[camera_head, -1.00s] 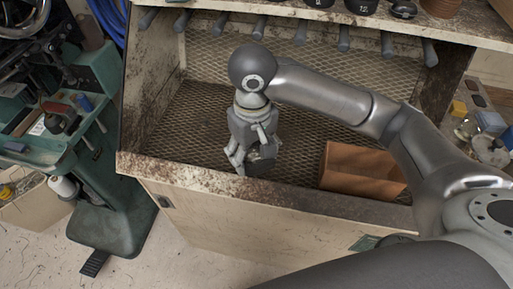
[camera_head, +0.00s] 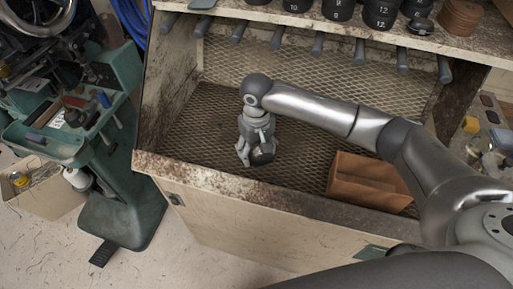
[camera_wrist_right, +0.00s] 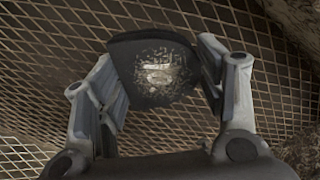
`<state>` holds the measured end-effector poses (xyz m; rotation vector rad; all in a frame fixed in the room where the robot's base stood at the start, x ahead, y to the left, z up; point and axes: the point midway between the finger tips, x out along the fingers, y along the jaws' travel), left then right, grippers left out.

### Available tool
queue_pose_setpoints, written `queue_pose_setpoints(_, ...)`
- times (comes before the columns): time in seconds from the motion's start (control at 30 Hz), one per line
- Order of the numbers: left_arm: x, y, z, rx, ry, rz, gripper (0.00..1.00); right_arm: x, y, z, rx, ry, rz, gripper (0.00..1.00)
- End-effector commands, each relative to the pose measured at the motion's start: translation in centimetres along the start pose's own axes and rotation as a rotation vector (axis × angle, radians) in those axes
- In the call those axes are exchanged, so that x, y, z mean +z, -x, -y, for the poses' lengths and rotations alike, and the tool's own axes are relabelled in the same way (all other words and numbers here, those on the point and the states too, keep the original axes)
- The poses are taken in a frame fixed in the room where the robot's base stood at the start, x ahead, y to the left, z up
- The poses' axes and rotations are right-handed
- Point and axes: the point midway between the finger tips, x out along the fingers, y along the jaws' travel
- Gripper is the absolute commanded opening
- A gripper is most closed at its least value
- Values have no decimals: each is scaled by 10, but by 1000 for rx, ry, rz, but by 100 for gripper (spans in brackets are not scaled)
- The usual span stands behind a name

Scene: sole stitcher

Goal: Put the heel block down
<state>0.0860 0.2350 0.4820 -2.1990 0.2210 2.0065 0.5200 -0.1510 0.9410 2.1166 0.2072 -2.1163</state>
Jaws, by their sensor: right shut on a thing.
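The heel block (camera_wrist_right: 155,68) is a dark, nearly black piece with a worn, speckled pale face. My right gripper (camera_head: 254,160) is shut on it, with one finger at each side of it in the right wrist view (camera_wrist_right: 158,85). In the head view the heel block (camera_head: 263,155) shows as a small dark lump at the fingertips, inside the bench's mesh-lined bay (camera_head: 215,110). Mesh lies behind the block in the wrist view; I cannot tell whether the block touches it. My left gripper is not in view.
A brown open box (camera_head: 366,180) stands in the bay, right of my gripper. The bay's worn front ledge (camera_head: 230,186) is close in front. Grey pegs and a shelf (camera_head: 300,22) with black cups are above. A green machine (camera_head: 110,200) stands left. Mesh left of the gripper is clear.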

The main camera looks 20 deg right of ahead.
Motion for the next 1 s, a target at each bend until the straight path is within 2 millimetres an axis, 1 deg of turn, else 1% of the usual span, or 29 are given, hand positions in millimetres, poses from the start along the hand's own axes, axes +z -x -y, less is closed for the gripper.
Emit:
queue_pose_setpoints(0.03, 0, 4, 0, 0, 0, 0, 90, -1, -2, 0, 0, 0, -2, 36)
queue_pose_setpoints(0.13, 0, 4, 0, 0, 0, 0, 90, -1, -6, 0, 0, -1, -4, 36)
queue_pose_setpoints(0.43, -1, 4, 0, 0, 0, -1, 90, -1, -9, 0, -1, -1, -3, 36)
queue_pose_setpoints(0.47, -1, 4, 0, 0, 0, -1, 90, -1, -9, 0, -1, -1, -3, 66)
queue_pose_setpoints(0.6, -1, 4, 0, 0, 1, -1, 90, -1, -9, 0, -1, -1, -3, 84)
queue_pose_setpoints(1.0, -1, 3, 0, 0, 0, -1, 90, -1, -6, 0, 0, 0, -5, 85)
